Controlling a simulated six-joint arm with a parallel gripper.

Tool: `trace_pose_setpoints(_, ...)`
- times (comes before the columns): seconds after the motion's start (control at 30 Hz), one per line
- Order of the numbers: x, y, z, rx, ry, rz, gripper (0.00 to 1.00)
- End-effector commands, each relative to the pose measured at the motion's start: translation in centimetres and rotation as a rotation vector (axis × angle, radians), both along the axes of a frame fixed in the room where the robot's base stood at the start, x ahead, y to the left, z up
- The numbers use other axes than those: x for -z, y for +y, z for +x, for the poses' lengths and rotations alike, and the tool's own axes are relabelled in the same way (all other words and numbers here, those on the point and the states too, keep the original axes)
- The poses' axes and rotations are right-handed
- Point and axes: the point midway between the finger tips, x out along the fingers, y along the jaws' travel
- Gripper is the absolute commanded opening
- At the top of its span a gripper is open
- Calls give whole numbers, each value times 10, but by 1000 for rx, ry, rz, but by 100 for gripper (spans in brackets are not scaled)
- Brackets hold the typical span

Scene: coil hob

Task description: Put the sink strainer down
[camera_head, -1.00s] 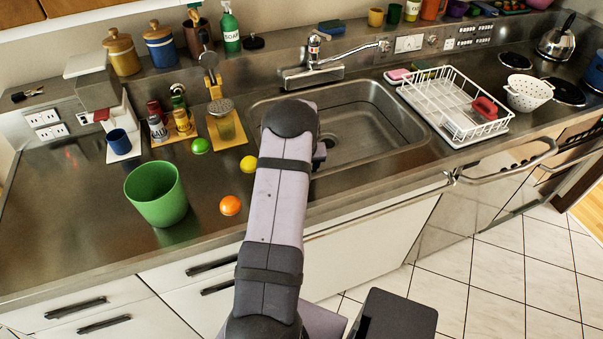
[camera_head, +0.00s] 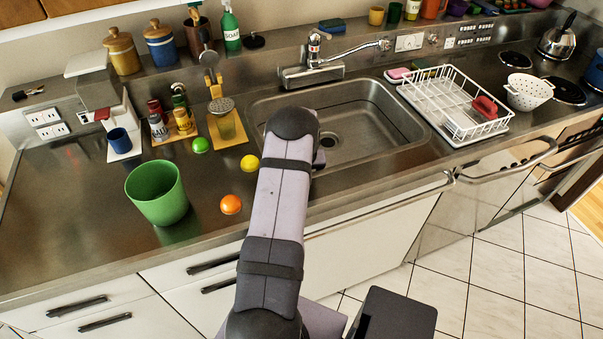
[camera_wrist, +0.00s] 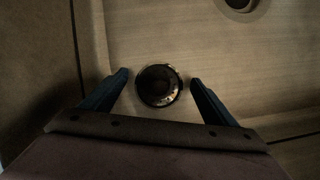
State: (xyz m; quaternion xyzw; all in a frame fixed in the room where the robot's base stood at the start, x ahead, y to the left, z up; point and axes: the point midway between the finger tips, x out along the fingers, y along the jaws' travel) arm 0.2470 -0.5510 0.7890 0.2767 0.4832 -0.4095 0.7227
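The sink strainer (camera_wrist: 158,86), a dark round piece with a paler rim, shows in the wrist view and appears to lie on the floor of the sink. My gripper (camera_wrist: 159,78) is open, with one finger on each side of the strainer and a small gap on both sides. In the head view my arm hides the strainer and the fingers. The steel sink (camera_head: 372,112) is in the middle of the counter, and its drain (camera_wrist: 240,4) shows at the top right of the wrist view, apart from the strainer.
A white dish rack (camera_head: 440,100) stands right of the sink. A yellow ball (camera_head: 249,163), an orange (camera_head: 231,204), a lime (camera_head: 200,145) and a green cup (camera_head: 157,193) are on the counter left of it. The faucet (camera_head: 314,65) is behind the basin.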

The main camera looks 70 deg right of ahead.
Motion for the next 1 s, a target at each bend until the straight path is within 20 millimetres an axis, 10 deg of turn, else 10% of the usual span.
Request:
trace_pose_setpoints(0.37,-16,3,-3,0,0,-2,81)
trace_pose_setpoints(1.0,-101,34,-21,0,-1,-2,81)
